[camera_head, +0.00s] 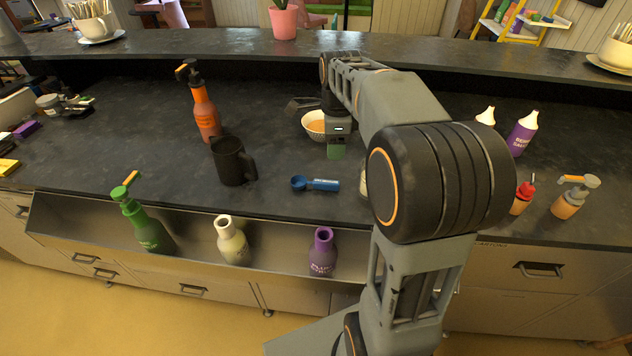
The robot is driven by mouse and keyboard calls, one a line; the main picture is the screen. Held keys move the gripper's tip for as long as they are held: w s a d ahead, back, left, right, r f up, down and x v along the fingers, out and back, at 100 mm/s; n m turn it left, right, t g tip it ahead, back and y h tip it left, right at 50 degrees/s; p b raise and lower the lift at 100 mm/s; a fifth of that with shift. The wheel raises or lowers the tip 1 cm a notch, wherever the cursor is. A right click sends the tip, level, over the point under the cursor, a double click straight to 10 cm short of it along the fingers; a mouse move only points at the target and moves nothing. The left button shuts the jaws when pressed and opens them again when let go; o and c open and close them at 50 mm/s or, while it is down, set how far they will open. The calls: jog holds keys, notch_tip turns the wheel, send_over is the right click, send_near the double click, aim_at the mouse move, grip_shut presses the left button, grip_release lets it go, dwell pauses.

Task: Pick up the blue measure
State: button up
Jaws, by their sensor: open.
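The blue measure (322,185) lies flat on the dark counter near its front edge, with its round cup at the left and its handle pointing right. My gripper (336,152) is above the counter, behind the measure in this view and apart from it. The gripper is open and holds nothing that I can see. Its fingers are small here, and my arm hides part of the counter to its right.
A black mug (232,162) and an orange pump bottle (203,112) stand left of the measure. A bowl (314,124) sits beside my gripper. Green (146,228), cream (232,242) and purple (322,255) bottles stand in the front metal trough (190,256).

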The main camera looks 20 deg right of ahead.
jog(key=m, duration=0.1)
send_over(333, 182)
jog(key=shift+m, duration=0.3)
notch_tip(333, 182, down, 7)
jog(key=shift+d+r, duration=0.1)
jog(key=shift+d, duration=0.05)
jog(key=shift+w+f+p, duration=0.1)
jog(key=shift+f+p, duration=0.35)
jog(key=shift+f, duration=3)
grip_shut()
